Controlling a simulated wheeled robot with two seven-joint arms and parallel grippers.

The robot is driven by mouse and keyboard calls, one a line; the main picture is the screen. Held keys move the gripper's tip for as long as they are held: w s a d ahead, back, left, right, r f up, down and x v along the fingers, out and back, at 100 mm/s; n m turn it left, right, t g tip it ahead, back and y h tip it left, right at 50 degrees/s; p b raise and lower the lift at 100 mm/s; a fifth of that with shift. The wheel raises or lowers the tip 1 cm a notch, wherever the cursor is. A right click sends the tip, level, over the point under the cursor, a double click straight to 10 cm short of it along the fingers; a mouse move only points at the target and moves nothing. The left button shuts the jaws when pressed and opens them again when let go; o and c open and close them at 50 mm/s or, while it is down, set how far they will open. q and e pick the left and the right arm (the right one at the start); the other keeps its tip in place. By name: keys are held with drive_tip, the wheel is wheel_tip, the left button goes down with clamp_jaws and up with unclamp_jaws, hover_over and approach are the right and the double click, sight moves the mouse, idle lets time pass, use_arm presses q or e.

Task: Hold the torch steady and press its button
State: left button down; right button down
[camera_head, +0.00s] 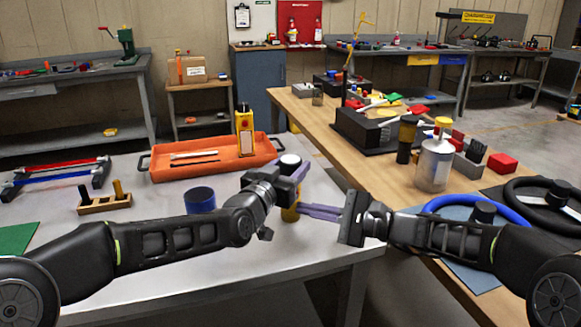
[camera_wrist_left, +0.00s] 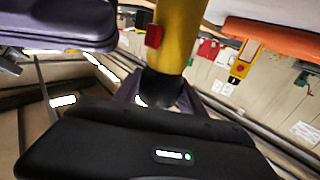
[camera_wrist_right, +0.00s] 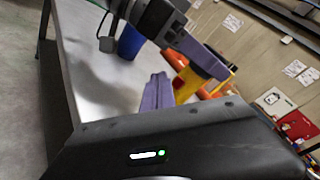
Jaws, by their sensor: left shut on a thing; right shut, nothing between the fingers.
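The torch is a yellow cylinder (camera_head: 290,213) with a dark end, upright above the light table. The left wrist view shows its yellow body (camera_wrist_left: 178,28) with a red button (camera_wrist_left: 153,37) on its side. My left gripper (camera_head: 296,174) is shut on the torch, its purple fingers around it. My right gripper (camera_head: 305,211) is shut and empty, its fingertips pointing left at the torch's lower part, close beside it. In the right wrist view these purple fingers (camera_wrist_right: 156,95) lie beside the yellow body (camera_wrist_right: 186,86). I cannot tell whether they touch the button.
An orange tray (camera_head: 160,176) stands behind, with a yellow control box (camera_head: 246,132) at its right end. A blue cup (camera_head: 200,199) and a wooden block with pegs (camera_head: 104,204) stand left. A wooden bench (camera_head: 320,112) with bottles and steering wheels lies right.

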drive_tip(key=shift+w+a, duration=0.2)
drive_tip(key=shift+w, duration=0.35)
drive_tip(key=shift+w+a, duration=0.15)
drive_tip(key=shift+w, duration=0.35)
idle(1.3)
drive_tip(key=shift+w+a, duration=0.15)
drive_tip(key=shift+w, duration=0.25)
idle(0.4)
drive_tip(key=shift+s, duration=0.45)
idle(0.3)
